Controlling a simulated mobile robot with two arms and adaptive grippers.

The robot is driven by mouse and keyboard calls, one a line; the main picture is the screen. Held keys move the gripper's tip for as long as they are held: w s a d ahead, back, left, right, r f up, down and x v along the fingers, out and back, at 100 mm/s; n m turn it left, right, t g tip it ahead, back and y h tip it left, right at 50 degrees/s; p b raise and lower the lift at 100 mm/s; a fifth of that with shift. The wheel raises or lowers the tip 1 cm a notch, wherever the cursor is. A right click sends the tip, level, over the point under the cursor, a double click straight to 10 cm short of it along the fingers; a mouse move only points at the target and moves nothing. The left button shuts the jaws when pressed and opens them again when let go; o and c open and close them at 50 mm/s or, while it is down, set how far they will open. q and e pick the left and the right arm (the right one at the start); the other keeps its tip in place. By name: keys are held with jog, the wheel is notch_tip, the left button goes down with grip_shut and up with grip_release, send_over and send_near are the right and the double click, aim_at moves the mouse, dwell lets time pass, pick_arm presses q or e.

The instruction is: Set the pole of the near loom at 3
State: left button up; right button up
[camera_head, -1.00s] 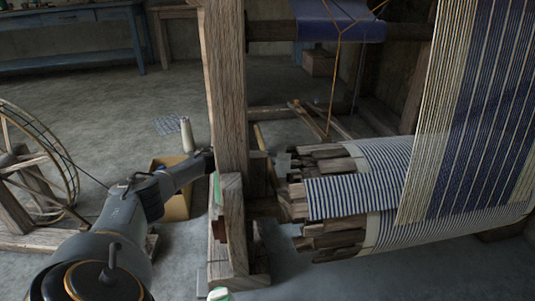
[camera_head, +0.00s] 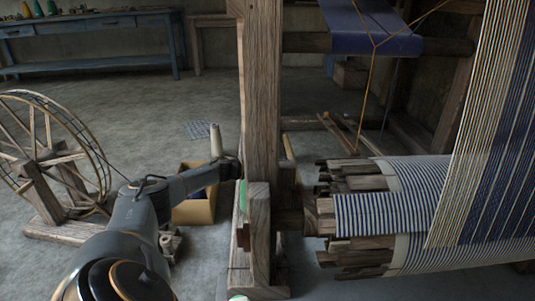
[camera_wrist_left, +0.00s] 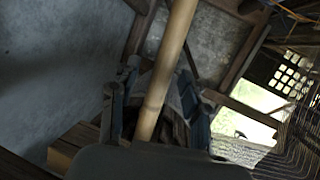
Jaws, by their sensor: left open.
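The near loom's upright wooden post (camera_head: 262,90) stands in the middle of the head view. The striped cloth roll (camera_head: 405,195) of the loom is to its right. In the left wrist view a pale bamboo pole (camera_wrist_left: 165,68) runs slantwise down between the two fingers of my left gripper (camera_wrist_left: 156,108). The fingers are open, one on each side of the pole. In the head view my left arm reaches to the post, and the gripper's tips are hidden behind it. A thin pale stick (camera_head: 288,147) shows just right of the post; I cannot tell if it is the same pole. No number 3 is readable.
A spinning wheel (camera_head: 50,150) stands at the left. A cardboard box (camera_head: 195,208) and a thread cone (camera_head: 215,140) are beside my left arm. A blue bench (camera_head: 90,30) is at the back.

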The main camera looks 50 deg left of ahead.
pick_arm(q)
jog(key=v, duration=0.8)
jog(key=shift+s, duration=0.3)
jog(key=shift+a, duration=0.2)
